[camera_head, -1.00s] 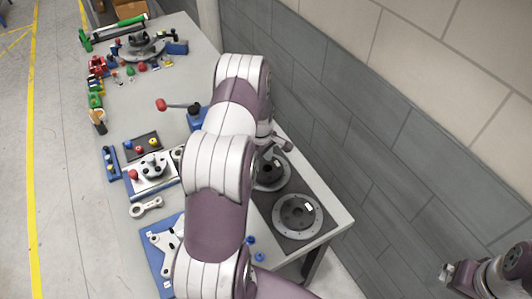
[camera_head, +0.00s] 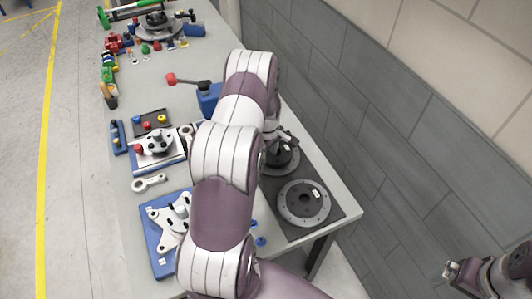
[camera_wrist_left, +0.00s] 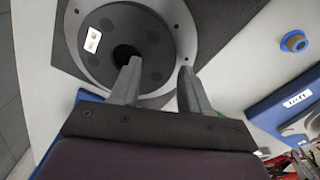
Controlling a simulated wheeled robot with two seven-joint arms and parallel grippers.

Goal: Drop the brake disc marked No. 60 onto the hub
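Two dark brake discs with paler rims lie on a black mat: a near one (camera_head: 304,203) with a white label and a far one (camera_head: 283,160), partly hidden by my left arm. I cannot read the label. My left gripper (camera_head: 275,132) is over the far disc. In the left wrist view its fingers (camera_wrist_left: 158,72) are apart, one near the centre hole of a labelled disc (camera_wrist_left: 150,45), the other by its rim. I cannot tell if they touch it. My right gripper (camera_head: 450,271) is at the lower right, away from the table. I cannot identify the hub with certainty.
A dark round fixture on a grey disc (camera_head: 158,30) stands at the far table end. A silver plate with knobs (camera_head: 155,141), a blue board with a white bracket (camera_head: 160,245) and a blue block with a red-ended lever (camera_head: 208,98) are left of my arm. A wall borders the right.

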